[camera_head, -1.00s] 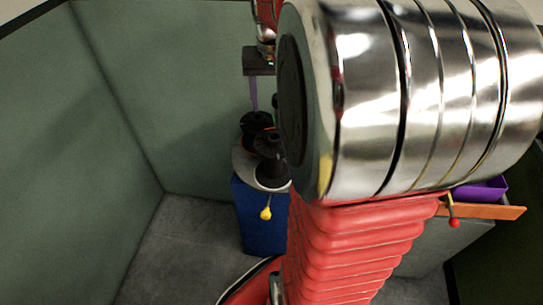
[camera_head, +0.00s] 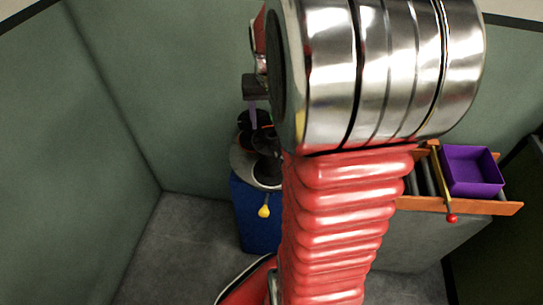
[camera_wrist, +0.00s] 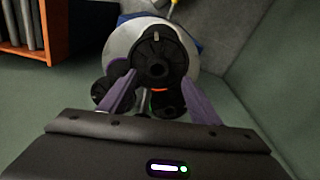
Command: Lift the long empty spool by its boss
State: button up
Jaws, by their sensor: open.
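Several black spools stand close together on a round grey top (camera_head: 240,163) over a blue stand (camera_head: 255,225). The nearest black spool (camera_head: 266,142) is partly hidden by my arm. In the wrist view a large black spool (camera_wrist: 152,48) with a round hub stands beyond the fingertips. Two smaller black spools also show there, one at the left (camera_wrist: 106,94) and one lower right (camera_wrist: 170,99) by an orange-red part. I cannot tell which spool is the long empty one. My gripper (camera_wrist: 159,75) is open, its purple fingers apart and empty, above the spools. It shows in the head view (camera_head: 253,122).
A yellow knob (camera_head: 264,211) sticks out at the front of the stand. Green walls (camera_head: 115,100) enclose the corner behind.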

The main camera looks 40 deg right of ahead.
aim_at(271, 131)
jog(key=shift+d+f, duration=0.15)
jog(key=shift+f, duration=1.15)
jog(key=shift+d+f, duration=0.1)
jog(key=shift+f, duration=1.15)
jog(key=shift+c, duration=0.5)
grip_shut()
